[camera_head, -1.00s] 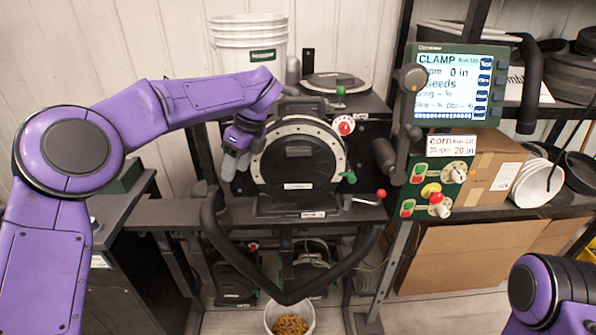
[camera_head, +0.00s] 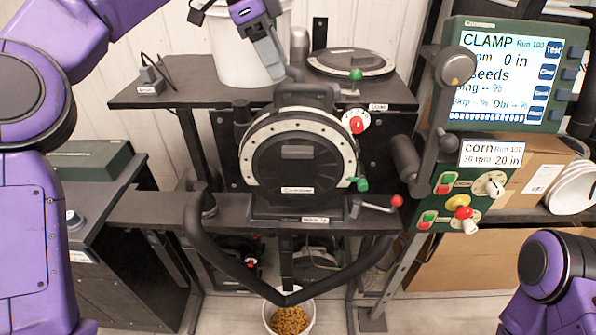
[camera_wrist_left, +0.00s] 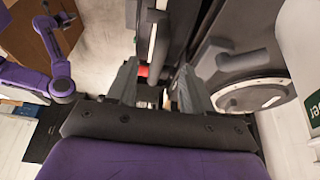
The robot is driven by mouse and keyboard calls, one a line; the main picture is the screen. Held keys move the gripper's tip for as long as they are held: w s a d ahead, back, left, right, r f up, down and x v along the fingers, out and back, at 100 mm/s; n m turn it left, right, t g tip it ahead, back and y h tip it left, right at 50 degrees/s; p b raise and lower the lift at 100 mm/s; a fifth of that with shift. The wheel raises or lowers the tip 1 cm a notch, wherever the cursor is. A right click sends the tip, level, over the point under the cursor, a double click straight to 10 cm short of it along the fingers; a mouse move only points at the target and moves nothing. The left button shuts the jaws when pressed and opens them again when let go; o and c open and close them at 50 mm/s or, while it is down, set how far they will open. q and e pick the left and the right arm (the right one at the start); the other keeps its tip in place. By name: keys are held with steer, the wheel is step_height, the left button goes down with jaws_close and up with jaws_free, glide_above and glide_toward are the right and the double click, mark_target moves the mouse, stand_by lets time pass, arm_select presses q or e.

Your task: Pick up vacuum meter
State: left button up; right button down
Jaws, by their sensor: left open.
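The vacuum meter (camera_head: 298,165) is a round black housing with a pale, bolted ring. It stands upright on the stand, with a dark handle (camera_head: 308,92) on top. A red-knobbed dial (camera_head: 356,123) is at its upper right. My left gripper (camera_head: 272,58) is open and empty, above and slightly left of the handle, pointing down. In the left wrist view my left gripper (camera_wrist_left: 157,90) shows both fingers apart, with the meter's pale ring edge (camera_wrist_left: 152,35) and a red spot beyond them. Whether the fingers straddle the handle is unclear. My right gripper is out of view.
A white bucket (camera_head: 235,45) stands close to my left gripper on the back shelf. A flat round disc (camera_head: 350,62) lies right of it. A control panel with screen (camera_head: 505,75) stands right. A curved black bar (camera_head: 240,268) runs in front of the stand. A seed bucket (camera_head: 290,320) is below.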

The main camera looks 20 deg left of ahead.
mark_target(297, 87)
arm_select(q)
steer(key=d+f, duration=0.1)
steer(key=f, duration=0.1)
steer(key=w+d+f, duration=0.1)
steer(key=d+f, duration=0.2)
steer(key=shift+w+f, duration=0.25)
steer(key=shift+f, duration=0.1)
steer(key=shift+s+f, duration=0.1)
steer(key=shift+f, duration=0.05)
steer(key=shift+s, duration=0.3)
steer(key=shift+w, duration=0.1)
jaws_close()
stand_by(0.4)
